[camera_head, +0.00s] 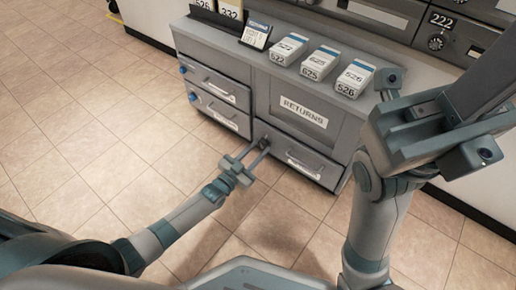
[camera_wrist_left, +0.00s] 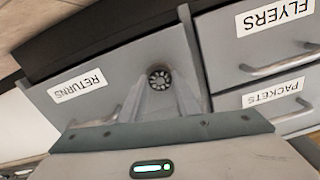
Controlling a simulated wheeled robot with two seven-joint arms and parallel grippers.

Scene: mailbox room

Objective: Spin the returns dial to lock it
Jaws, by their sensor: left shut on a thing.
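The returns dial (camera_wrist_left: 160,80) is a small round dark knob with a ridged rim on a grey drawer front. In the left wrist view, which is upside down, the drawer bears a RETURNS label (camera_wrist_left: 77,85). My left gripper (camera_head: 263,143) reaches the left part of this low drawer (camera_head: 318,172) in the head view. Its two fingers (camera_wrist_left: 161,88) stand on either side of the dial and are shut on it. The fingers partly hide the dial's sides. My right gripper (camera_head: 435,120) is raised at the right, away from the dial; its jaw gap is unclear.
Drawers labelled FLYERS (camera_wrist_left: 275,17) and PACKETS (camera_wrist_left: 271,94) sit beside the returns drawer. A larger RETURNS panel (camera_head: 303,112) is above it. Several numbered mail bundles (camera_head: 322,62) and a small sign (camera_head: 256,36) stand on the cabinet top. The tiled floor (camera_head: 85,130) at left is clear.

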